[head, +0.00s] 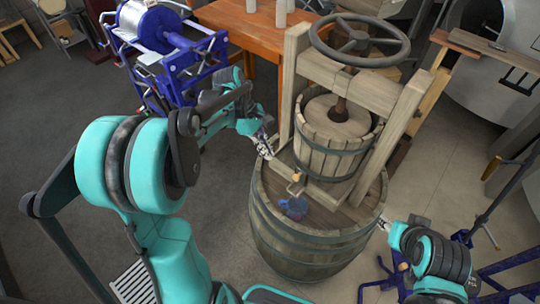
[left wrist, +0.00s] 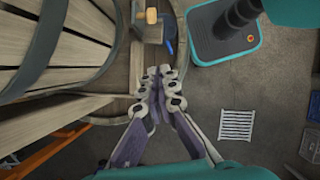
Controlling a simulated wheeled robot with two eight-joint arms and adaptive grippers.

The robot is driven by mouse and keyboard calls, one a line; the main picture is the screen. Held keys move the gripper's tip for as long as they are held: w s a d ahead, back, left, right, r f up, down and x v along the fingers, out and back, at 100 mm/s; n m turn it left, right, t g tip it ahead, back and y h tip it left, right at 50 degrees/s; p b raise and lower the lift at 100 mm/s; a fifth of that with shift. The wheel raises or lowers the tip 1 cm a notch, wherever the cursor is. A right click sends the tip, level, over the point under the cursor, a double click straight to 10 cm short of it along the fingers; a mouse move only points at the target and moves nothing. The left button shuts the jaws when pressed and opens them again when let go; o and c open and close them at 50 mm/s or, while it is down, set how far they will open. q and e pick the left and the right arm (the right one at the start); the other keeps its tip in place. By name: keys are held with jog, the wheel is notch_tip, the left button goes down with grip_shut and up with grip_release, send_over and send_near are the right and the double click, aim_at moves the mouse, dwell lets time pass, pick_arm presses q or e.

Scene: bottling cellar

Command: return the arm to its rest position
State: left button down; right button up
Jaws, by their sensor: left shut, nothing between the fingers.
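My left gripper (head: 265,148) is at the left edge of the barrel (head: 300,245), beside the wooden fruit press (head: 330,145). Its fingers are together with nothing between them, as the left wrist view (left wrist: 163,82) also shows. My left arm is bent and reaches in from the left. My right gripper (head: 384,225) is at the barrel's right side; only a small part of it shows, too little to tell its jaws.
A blue-framed machine with a spool (head: 160,28) stands behind my left arm. An orange-brown table (head: 245,25) is at the back. Floor at left is mostly clear.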

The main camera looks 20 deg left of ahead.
pick_arm(q)
jog(key=shift+d, duration=0.1)
dwell(0.3)
jog(key=s+d+f+m+t+y+b, duration=0.2)
jog(key=s+f+m+t+y+b, duration=0.3)
jog(key=s+f+m+b, duration=0.6)
jog(key=s+m+t+b, duration=0.2)
jog(key=m+b, duration=0.2)
jog(key=m, duration=0.1)
jog(key=shift+d+f+m+t+b, duration=0.2)
jog(key=shift+f+m+t+b, duration=0.1)
jog(key=shift+f+t+b, duration=0.1)
